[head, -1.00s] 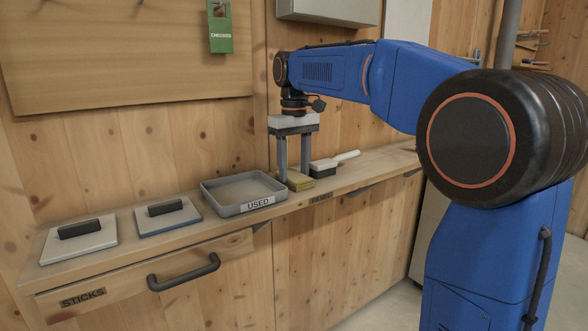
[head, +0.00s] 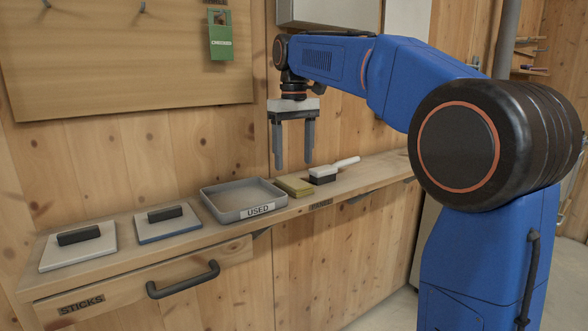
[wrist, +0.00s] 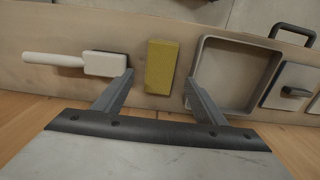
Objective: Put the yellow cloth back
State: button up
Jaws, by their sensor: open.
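The yellow cloth (head: 294,186) lies folded on the wooden shelf, between the grey tray and the white-handled brush. It also shows in the wrist view (wrist: 160,67), lying between the lines of my two fingers. My gripper (head: 293,165) is open and empty, pointing down above the cloth and clear of it. In the wrist view my fingertips (wrist: 158,79) are spread wider than the cloth.
The grey tray labelled USED (head: 240,211) stands left of the cloth. The brush (head: 328,172) lies close on its right. Two flat lids with black handles (head: 78,246) (head: 168,222) lie further left. A green CHECKED tag (head: 221,37) hangs on the board.

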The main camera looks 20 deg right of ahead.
jog(key=shift+r, duration=1)
jog(key=shift+m+t, duration=0.4)
jog(key=shift+t, duration=0.2)
jog(key=s+f, duration=0.1)
jog(key=s, duration=0.1)
jog(key=s+d+f, duration=0.1)
jog(key=s, duration=0.2)
jog(key=s+d+f, duration=0.1)
jog(key=s, duration=0.2)
jog(key=shift+s+d+f, duration=0.2)
jog(key=shift+d+f, duration=0.05)
jog(key=shift+f, duration=0.05)
jog(key=s+d+f+m+t, duration=0.1)
jog(key=s+d+f, duration=0.1)
jog(key=s+f, duration=1)
jog(key=s+d+f+m+t, duration=0.1)
jog(key=s+d+f+t, duration=0.1)
jog(key=s+f, duration=1.1)
jog(key=shift+d+f+m+t, duration=0.2)
jog(key=shift+m+t, duration=0.1)
jog(key=shift+m, duration=0.1)
jog(key=shift+r, duration=0.1)
